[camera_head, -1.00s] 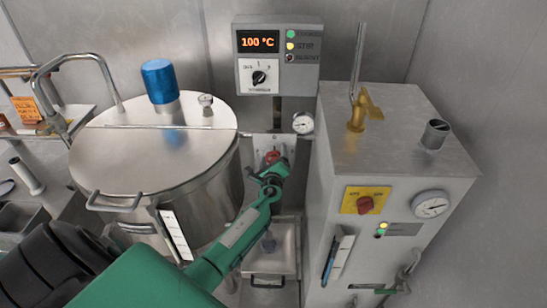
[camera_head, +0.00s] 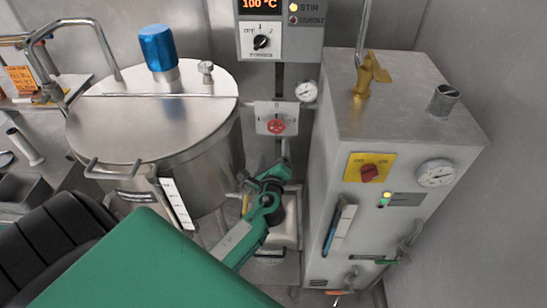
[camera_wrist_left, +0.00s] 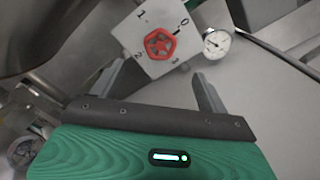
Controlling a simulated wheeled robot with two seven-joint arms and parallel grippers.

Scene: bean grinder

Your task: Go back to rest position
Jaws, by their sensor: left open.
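My left gripper (camera_head: 281,178) is at the end of my green arm, in the gap between the steel vessel and the steel cabinet. It is below the red valve knob (camera_head: 277,127) on its pale plate and apart from it. In the left wrist view the gripper (camera_wrist_left: 158,82) is open and empty. Its two grey fingers stand wide apart, and the red knob (camera_wrist_left: 160,44) is beyond them, on a plate marked 0, 1 and 2. My right gripper is not in view.
The lidded steel vessel (camera_head: 150,120) with a blue cap stands left. The steel cabinet (camera_head: 400,125) with a red switch, brass valve and gauge stands right. A control box (camera_head: 280,40) reading 100 °C hangs above. The gap between vessel and cabinet is narrow.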

